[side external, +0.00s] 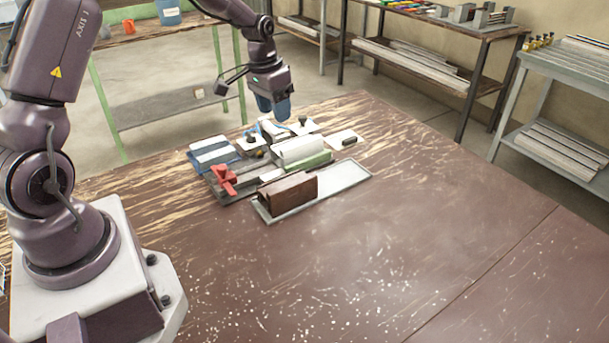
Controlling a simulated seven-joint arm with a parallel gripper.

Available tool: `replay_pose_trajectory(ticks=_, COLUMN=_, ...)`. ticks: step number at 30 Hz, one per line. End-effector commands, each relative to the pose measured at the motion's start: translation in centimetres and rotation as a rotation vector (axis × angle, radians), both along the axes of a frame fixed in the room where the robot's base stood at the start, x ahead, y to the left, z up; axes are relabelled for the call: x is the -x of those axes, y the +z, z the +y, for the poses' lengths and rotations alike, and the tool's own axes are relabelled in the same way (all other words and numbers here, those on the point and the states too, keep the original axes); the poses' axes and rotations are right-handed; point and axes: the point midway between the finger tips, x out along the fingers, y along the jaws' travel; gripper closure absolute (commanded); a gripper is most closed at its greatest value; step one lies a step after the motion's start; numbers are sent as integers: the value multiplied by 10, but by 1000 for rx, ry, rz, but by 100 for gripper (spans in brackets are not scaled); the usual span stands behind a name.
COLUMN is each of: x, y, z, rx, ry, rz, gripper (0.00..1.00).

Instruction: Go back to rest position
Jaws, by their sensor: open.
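My gripper (273,108) has blue fingers pointing down above the far part of the bench, over the back of a group of fixtures. The fingers overlap in this view and nothing shows held between them. A red clamp handle (224,180) stands at the front left of the group. A white block (297,150) sits on a green base (310,162) in the middle. A brown profile block (288,193) lies on the left part of a pale tray (345,177). The rest position is not marked in view.
A blue and white block (213,153) stands at the group's left. Small plates with dark knobs (303,121) lie at the back. The brown bench top (400,240) is clear in front and to the right. Shelves with metal bars (565,145) stand beyond the bench.

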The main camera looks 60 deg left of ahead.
Motion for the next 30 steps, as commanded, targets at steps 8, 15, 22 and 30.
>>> replay_pose_trajectory(ticks=8, x=70, y=73, z=-59, rx=-61, ry=37, rz=19, gripper=49)
replay_pose_trajectory(ticks=15, x=144, y=124, z=-110, rx=-99, ry=38, rz=-62, gripper=49)
replay_pose_trajectory(ticks=22, x=204, y=149, z=-146, rx=-92, ry=-13, rz=-204, gripper=49)
replay_pose_trajectory(ticks=30, x=224, y=172, z=-164, rx=-78, ry=-93, rz=-361, gripper=49)
